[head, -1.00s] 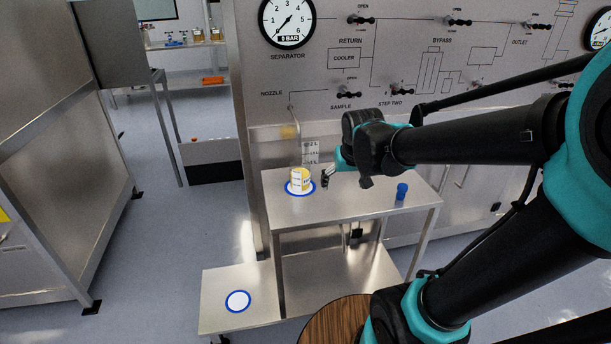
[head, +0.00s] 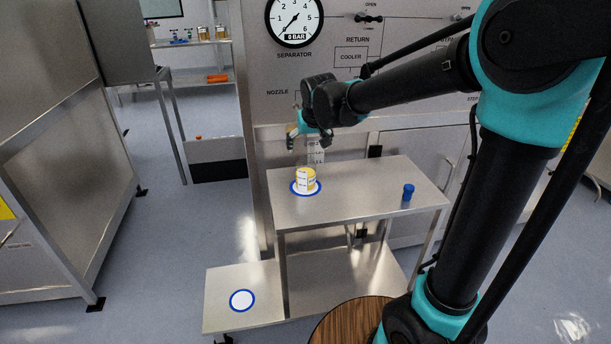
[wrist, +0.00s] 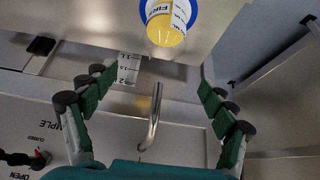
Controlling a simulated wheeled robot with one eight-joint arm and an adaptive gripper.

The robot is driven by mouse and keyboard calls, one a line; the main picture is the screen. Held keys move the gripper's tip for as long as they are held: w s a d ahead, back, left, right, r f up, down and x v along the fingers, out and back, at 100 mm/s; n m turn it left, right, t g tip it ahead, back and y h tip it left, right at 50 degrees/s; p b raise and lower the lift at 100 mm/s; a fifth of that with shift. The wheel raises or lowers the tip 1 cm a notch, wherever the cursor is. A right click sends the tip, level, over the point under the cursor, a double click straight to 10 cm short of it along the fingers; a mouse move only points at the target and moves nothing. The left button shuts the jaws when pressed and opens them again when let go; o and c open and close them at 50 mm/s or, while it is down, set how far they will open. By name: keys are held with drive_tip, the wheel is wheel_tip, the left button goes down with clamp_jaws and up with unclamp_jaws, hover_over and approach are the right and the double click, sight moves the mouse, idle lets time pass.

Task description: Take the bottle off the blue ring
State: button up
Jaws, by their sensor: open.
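The bottle (head: 306,179), yellow with a white label, stands upright on the blue ring (head: 293,190) on the upper steel table. In the wrist view the bottle (wrist: 165,24) shows at the top, beyond the fingertips, with part of the ring (wrist: 193,14) beside it. My gripper (head: 296,132) is above the bottle, near the panel, and apart from it. In the wrist view my gripper (wrist: 156,82) has its green-padded fingers spread wide with nothing held between them.
A bent metal nozzle pipe (wrist: 152,115) lies between my fingers in the wrist view, close to the panel. A blue cap (head: 408,192) stands on the upper table's right side. Another blue ring (head: 242,291) is on the bare lower table (head: 225,281).

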sight(305, 158)
drive_tip(key=shift+s+x, duration=0.1)
drive_tip(key=shift+x, duration=1.8)
drive_tip(key=shift+s+x, duration=0.15)
drive_tip(key=shift+x, duration=1.75)
drive_tip(key=shift+a+f, duration=0.1)
drive_tip(key=c, duration=1.7)
